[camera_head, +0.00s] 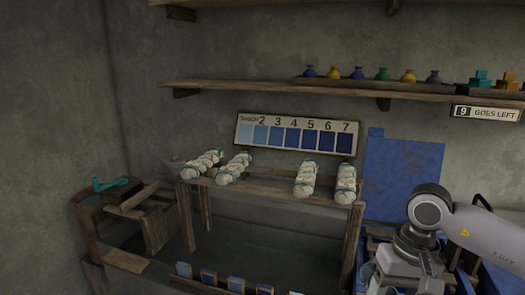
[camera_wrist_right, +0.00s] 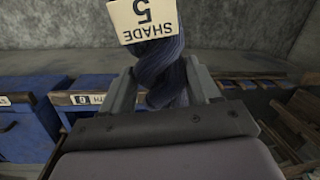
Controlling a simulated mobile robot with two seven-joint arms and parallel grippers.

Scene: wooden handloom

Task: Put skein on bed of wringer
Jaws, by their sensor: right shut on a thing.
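My right gripper (camera_wrist_right: 163,88) is shut on a dark blue twisted skein (camera_wrist_right: 158,58), seen in the right wrist view. A tag reading "SHADE 5" (camera_wrist_right: 144,18) is on the skein and appears upside down there. In the head view my right arm comes in at the lower right; the held skein cannot be made out there. A wooden frame with a teal crank, which looks like the wringer (camera_head: 152,218), stands at the far left, apart from my right arm. Its bed is hard to tell from its boards. My left gripper is not in view.
Several pale skeins (camera_head: 235,167) lie on a wooden rack (camera_head: 262,187) between the wringer and my right arm. A shade chart (camera_head: 297,151) hangs behind it. A shelf (camera_head: 240,86) with small coloured pots runs above.

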